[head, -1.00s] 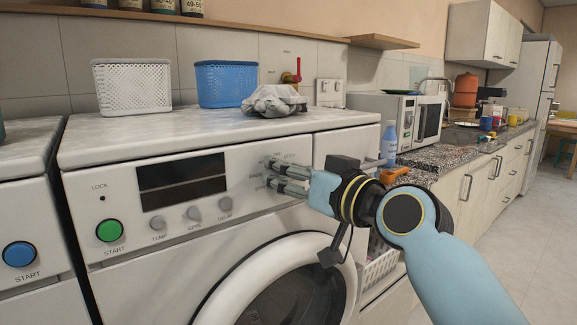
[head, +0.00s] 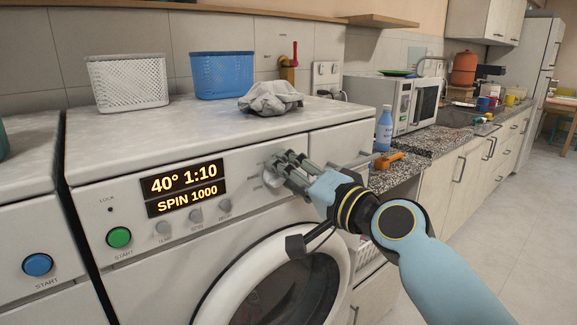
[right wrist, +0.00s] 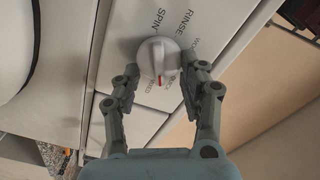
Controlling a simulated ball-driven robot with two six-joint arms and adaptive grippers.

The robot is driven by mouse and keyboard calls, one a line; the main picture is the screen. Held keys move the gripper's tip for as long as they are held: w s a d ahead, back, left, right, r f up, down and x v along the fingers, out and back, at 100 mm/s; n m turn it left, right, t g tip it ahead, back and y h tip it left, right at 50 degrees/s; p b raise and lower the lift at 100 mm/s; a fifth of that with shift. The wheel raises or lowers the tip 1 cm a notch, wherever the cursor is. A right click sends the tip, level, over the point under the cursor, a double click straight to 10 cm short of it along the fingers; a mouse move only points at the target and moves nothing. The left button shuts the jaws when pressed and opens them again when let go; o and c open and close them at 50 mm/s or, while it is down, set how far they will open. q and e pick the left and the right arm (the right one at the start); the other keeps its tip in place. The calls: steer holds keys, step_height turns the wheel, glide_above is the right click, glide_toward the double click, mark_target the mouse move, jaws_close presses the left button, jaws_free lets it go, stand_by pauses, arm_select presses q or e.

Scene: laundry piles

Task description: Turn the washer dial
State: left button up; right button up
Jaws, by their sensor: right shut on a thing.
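The washer (head: 190,140) has a lit display (head: 184,187) reading "40° 1:10" and "SPIN 1000". Its round white dial (right wrist: 158,57) shows in the right wrist view between my fingers, with a red mark on its ridge pointing down in that picture. Labels such as SPIN and RINSE are printed around it. In the head view the dial (head: 271,177) is partly hidden by my fingers. My right gripper (head: 282,165) is shut on the dial; its fingers also show in the right wrist view (right wrist: 163,75). My left gripper is out of view.
A green start button (head: 118,237) and small knobs (head: 196,216) sit on the same panel. A white basket (head: 127,82), a blue basket (head: 222,75) and a grey cloth (head: 270,98) rest on top. A blue bottle (head: 384,129) stands on the counter at right.

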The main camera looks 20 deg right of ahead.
steer(key=shift+d+f+m+p, duration=0.15)
steer(key=shift+m+p, duration=0.4)
steer(key=shift+m, duration=0.95)
steer(key=o, duration=1.1)
steer(key=v, duration=1.2)
steer(key=shift+f, duration=0.1)
